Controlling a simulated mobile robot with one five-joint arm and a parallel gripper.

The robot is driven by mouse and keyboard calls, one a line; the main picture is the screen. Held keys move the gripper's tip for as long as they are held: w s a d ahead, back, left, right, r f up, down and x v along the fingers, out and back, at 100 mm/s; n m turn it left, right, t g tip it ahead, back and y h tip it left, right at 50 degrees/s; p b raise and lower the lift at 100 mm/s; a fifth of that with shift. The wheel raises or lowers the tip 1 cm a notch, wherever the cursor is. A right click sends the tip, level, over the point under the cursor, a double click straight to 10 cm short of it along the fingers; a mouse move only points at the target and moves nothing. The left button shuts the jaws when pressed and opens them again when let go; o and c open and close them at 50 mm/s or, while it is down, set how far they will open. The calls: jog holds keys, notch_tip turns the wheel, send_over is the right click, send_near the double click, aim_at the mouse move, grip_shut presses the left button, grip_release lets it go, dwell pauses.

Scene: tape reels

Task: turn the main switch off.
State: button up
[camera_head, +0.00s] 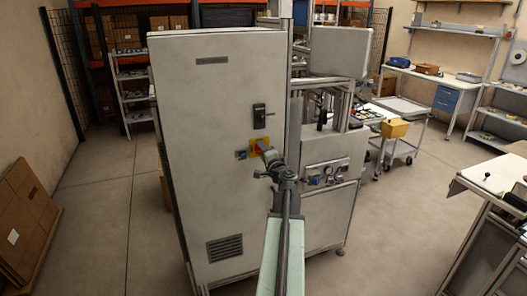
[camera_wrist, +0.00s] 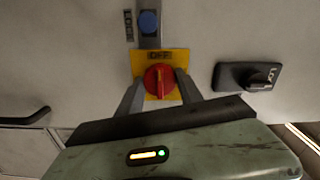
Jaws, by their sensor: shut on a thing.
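The main switch is a red rotary knob on a yellow plate (camera_head: 253,143) on the front of a tall grey cabinet (camera_head: 200,110). In the wrist view the red knob (camera_wrist: 159,80) sits between my gripper's two grey fingers, which are shut on it. A label that seems to read OFF (camera_wrist: 159,55) is on the plate above the knob. The knob's grip bar lies roughly up and down in that picture, in line with this label. In the head view my gripper (camera_head: 268,153) reaches the plate and partly hides the knob.
A blue button (camera_wrist: 148,22) sits beside the switch plate. A black door handle (camera_head: 260,115) is above the switch in the head view. Open floor (camera_head: 105,220) lies to the left.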

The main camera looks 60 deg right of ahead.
jog(key=o, duration=1.4)
jog(key=shift+s+d, duration=0.1)
jog(key=v, duration=0.7)
jog(key=shift+s+a, duration=0.25)
jog(key=shift+a, duration=0.05)
